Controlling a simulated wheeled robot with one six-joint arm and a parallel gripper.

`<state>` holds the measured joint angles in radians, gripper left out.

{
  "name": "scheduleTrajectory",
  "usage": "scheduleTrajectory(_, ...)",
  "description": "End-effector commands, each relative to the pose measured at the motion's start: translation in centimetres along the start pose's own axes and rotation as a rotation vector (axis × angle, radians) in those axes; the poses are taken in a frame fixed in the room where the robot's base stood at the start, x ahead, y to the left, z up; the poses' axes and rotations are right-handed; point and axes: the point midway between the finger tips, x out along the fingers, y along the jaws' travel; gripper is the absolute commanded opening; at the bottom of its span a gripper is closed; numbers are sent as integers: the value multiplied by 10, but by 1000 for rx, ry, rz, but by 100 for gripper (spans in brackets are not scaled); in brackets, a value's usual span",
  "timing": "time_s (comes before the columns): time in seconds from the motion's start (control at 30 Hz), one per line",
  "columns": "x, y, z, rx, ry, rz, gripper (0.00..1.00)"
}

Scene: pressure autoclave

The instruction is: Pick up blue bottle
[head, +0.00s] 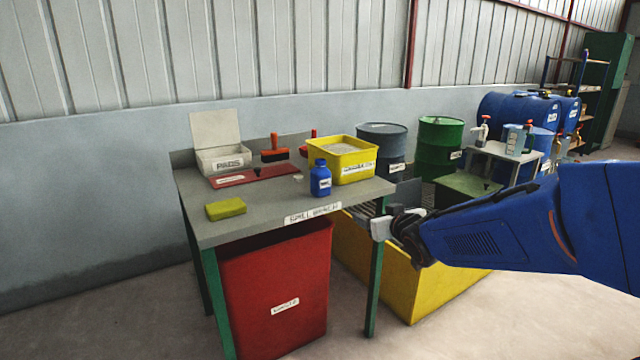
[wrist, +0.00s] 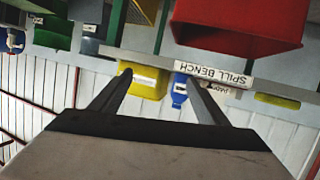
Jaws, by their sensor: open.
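The blue bottle (head: 320,180) stands upright on the grey bench top (head: 215,230), near its front edge. It has a white label and a dark blue cap. My gripper (head: 384,228) is in front of the bench's right corner, to the right of the bottle and apart from it. In the wrist view, which is upside down, my gripper (wrist: 157,72) is open with nothing between its fingers. The bottle (wrist: 178,88) shows beyond the fingers, beside the right one, partly hidden by the bench edge.
A yellow tub (head: 352,165) stands close behind the bottle, to its right. A yellow-green sponge (head: 225,208) lies at front left. A red bin (head: 277,290) stands under the bench; a yellow trough (head: 410,290) is at right.

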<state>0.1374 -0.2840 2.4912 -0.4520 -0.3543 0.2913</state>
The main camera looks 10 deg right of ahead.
Motion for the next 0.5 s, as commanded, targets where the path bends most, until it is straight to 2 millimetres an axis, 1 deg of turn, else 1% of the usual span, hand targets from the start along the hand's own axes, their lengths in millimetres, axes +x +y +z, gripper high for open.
scheduleTrajectory(0.03,14,-3,-4,0,42,-30,69)
scheduleTrajectory(0.1,28,-9,-12,3,108,-78,69)
scheduleTrajectory(0.2,42,-19,-21,11,190,-147,69)
scheduleTrajectory(0.3,50,-27,-27,23,252,-205,69)
scheduleTrajectory(0.5,57,-36,-33,39,314,-270,69)
